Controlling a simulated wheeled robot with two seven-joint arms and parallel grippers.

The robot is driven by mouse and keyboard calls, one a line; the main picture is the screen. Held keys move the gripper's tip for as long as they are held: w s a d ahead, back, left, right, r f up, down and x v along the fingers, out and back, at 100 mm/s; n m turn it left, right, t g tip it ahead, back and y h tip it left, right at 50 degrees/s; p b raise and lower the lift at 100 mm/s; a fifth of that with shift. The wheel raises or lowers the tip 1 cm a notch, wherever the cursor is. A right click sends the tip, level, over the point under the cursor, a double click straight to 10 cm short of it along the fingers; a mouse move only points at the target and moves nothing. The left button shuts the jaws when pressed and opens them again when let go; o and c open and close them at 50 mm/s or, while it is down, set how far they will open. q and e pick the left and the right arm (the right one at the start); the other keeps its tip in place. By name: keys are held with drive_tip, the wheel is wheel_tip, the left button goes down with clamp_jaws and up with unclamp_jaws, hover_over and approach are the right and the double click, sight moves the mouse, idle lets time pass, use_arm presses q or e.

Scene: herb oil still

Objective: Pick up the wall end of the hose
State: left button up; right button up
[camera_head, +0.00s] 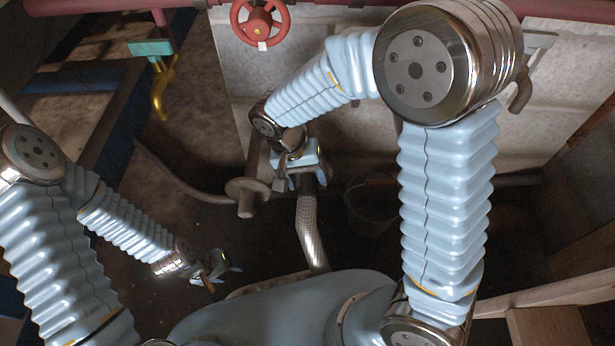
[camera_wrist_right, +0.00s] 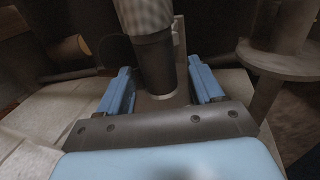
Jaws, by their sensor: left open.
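The hose (camera_head: 309,230) is a braided metal tube that hangs below my right gripper (camera_head: 308,168) in the head view. In the right wrist view, its dark end cuff (camera_wrist_right: 156,66) with a pale rim shows between the two blue fingers of my right gripper (camera_wrist_right: 162,90). A gap shows on each side of the cuff, so the fingers look open around it. How deep the cuff sits between them is hard to tell. The hose's lower end is hidden behind my body. My left gripper (camera_head: 222,266) is open and empty, low at the left.
A post with a round flange (camera_head: 247,187) stands just left of the right gripper. A dark bucket (camera_head: 371,205) is on the floor to the right. A red valve wheel (camera_head: 260,22) and a brass tap with a teal handle (camera_head: 157,80) are further back.

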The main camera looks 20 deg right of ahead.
clamp_jaws()
drive_tip(key=shift+r, duration=0.1)
idle(1.1)
